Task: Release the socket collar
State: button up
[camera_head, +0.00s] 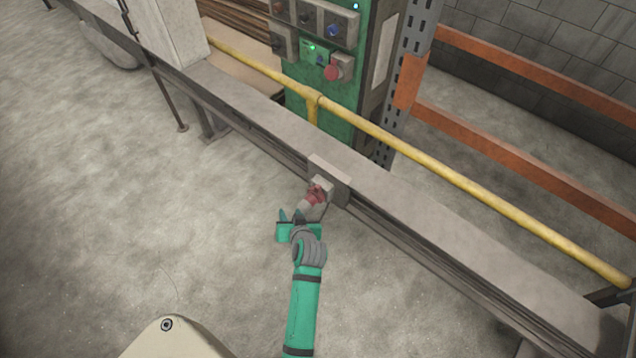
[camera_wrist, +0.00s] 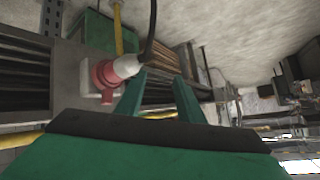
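The red socket collar (camera_head: 316,194) sits on the front of a grey mounting box (camera_head: 338,186) fixed to the side of the long grey beam. It also shows in the wrist view (camera_wrist: 102,82), around a pale plug (camera_wrist: 127,66) with a black cable running up from it. In the head view the plug's pale body (camera_head: 309,211) points down from the collar and is partly hidden by my gripper. My gripper (camera_head: 291,213) is just below and left of the collar. In the wrist view my gripper (camera_wrist: 160,82) has its two green fingers apart with nothing gripped; the plug is left of the left finger.
The long grey beam (camera_head: 262,122) runs diagonally across, with a yellow rail (camera_head: 395,146) behind it. A green control cabinet (camera_head: 318,105) with lit buttons stands beyond the rail. Orange rack bars (camera_head: 520,166) are at the right. The concrete floor (camera_head: 130,200) at left is mostly clear.

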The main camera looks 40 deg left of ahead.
jog(key=w+a+r+n+g, duration=0.1)
jog(key=w+a+n+g, duration=0.2)
jog(key=a+n, duration=0.15)
jog(key=n+g+h, duration=0.3)
jog(key=n+h, duration=0.2)
jog(key=h, duration=0.4)
send_near(318, 186)
notch_tip(318, 186, down, 8)
jog(key=shift+d+f, duration=0.1)
grip_shut()
